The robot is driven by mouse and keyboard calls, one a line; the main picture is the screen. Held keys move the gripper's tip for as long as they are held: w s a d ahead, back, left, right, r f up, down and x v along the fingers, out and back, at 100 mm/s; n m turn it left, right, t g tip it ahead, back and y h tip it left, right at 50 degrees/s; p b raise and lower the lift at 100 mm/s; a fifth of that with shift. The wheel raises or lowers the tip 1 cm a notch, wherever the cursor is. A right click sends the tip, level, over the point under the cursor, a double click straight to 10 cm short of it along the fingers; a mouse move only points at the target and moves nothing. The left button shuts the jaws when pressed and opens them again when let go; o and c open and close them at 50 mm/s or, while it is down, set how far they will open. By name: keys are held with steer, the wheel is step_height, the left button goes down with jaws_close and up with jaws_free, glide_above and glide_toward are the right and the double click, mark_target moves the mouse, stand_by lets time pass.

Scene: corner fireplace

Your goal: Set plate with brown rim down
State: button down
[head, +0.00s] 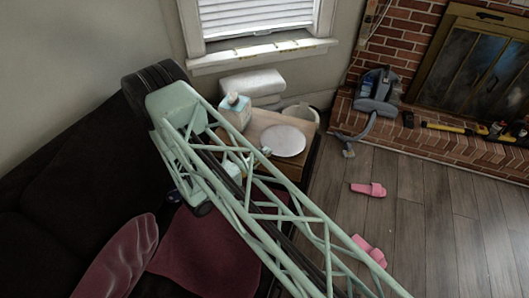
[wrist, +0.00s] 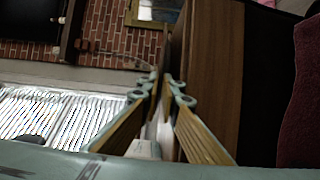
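The plate (head: 284,141) shows as a pale round disc over the wooden side table (head: 256,125) in the head view; I cannot make out a brown rim at this size. My gripper (head: 264,152) is at the plate's left edge. In the wrist view my gripper (wrist: 160,88) has its fingers drawn close around a thin pale sliver, the plate seen edge-on (wrist: 163,132). The plate lies roughly parallel to the tabletop (wrist: 212,75) and very close to it. I cannot tell if they touch. My arm hides part of the table.
A bottle with a bluish label (head: 235,108) stands at the table's back left. Folded white cloth (head: 252,84) and a pale bin (head: 301,112) are behind. A dark sofa (head: 50,220) is at left.

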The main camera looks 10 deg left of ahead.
steer(key=shift+f, duration=0.25)
stand_by(0.6)
steer(key=c, duration=2.8)
jaws_free()
steer(key=shift+s, duration=0.1)
steer(key=shift+v, duration=5.95)
